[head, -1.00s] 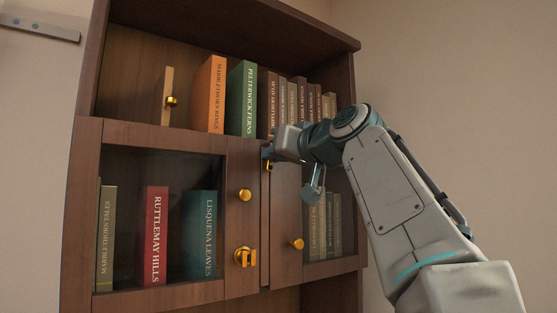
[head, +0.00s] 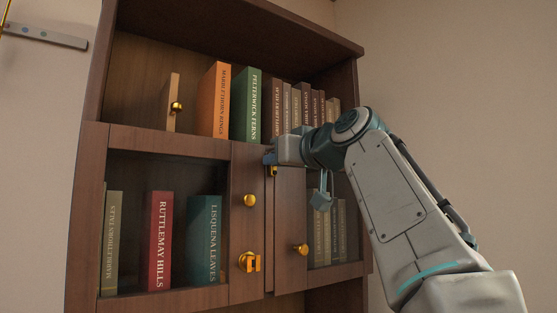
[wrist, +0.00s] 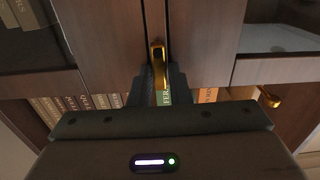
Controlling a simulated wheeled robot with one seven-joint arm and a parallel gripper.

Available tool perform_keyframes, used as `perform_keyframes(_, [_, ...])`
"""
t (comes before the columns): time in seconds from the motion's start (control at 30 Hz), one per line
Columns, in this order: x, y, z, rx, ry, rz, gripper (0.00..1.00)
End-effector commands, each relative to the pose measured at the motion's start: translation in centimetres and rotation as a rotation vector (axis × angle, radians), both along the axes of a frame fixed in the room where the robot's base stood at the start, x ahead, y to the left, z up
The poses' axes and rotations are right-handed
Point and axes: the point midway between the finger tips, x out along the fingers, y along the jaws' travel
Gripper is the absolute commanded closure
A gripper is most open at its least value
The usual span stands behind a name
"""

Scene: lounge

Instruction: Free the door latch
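The brown cabinet's left door (head: 245,225) and right door (head: 290,225) meet at a vertical seam. A gold latch (head: 273,171) sits at the top of the seam, just under my gripper (head: 270,157). In the wrist view, which is upside down, the latch (wrist: 158,60) lies between the two dark fingertips of my gripper (wrist: 160,75). The fingers flank it closely and look shut on it. Another gold latch piece (head: 249,262) is low on the left door. Each door has a round knob, one left (head: 250,200) and one right (head: 301,250). Both doors look shut.
More books stand below. A wall rail (head: 45,37) is at the left. The right wall is bare.

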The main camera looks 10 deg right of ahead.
Motion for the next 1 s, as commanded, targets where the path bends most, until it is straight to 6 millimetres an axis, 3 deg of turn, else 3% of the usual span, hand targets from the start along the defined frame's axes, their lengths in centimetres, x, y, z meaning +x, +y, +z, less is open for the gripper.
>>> perform_keyframes(0.47, [-0.9, -0.4, 0.0, 0.002, -0.002, -0.002, 0.65])
perform_keyframes(1.0, [-11.1, -4.6, 0.0, 0.003, -0.001, -0.002, 0.65])
